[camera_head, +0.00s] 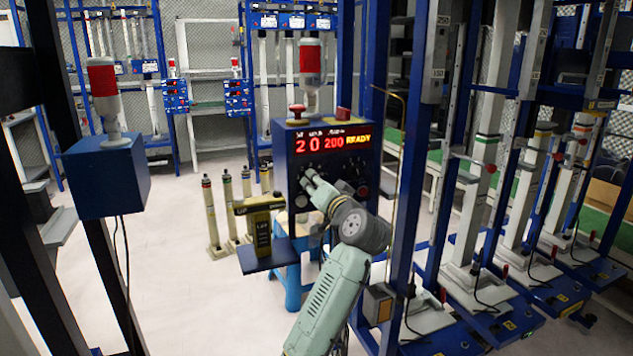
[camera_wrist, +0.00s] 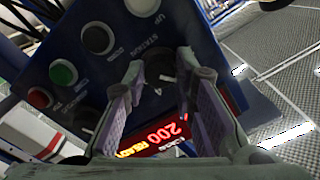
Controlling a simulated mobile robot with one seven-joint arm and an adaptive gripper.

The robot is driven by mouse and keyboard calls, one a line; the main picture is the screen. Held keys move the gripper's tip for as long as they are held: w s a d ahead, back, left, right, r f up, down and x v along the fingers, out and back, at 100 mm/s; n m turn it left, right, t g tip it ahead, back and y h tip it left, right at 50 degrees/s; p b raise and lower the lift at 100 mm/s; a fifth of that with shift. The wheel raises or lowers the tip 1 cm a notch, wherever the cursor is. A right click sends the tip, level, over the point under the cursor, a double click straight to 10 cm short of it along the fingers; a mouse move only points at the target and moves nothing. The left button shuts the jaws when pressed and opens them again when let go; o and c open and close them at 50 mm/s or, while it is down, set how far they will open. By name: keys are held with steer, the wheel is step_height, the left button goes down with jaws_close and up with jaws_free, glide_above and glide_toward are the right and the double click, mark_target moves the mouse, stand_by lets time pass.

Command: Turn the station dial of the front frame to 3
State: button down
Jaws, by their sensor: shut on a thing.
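The front frame's blue control box (camera_head: 292,150) has a lit red display (camera_head: 332,142) that reads 2, 0, 200 and, in yellow, READY. My gripper (camera_head: 310,178) reaches the box's dark front panel, below the display, and covers part of it. In the wrist view, the panel appears turned around, and the fingers of my gripper (camera_wrist: 161,76) are on both sides of the dark station dial (camera_wrist: 160,70), near the STATION label. The jaws are shut on this dial. Its full pointer position is hard to read. Part of the display (camera_wrist: 160,137) shows between the fingers.
A blue upright post (camera_head: 372,75) stands just right of the box. A yellow-and-black block (camera_head: 262,225) sits on a blue shelf at the left.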

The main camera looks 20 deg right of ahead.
steer(key=shift+m+p, duration=1.35)
steer(key=shift+m, duration=2.35)
steer(key=c, duration=1.3)
jaws_free()
steer(key=s, duration=1.2)
steer(key=shift+d, duration=0.2)
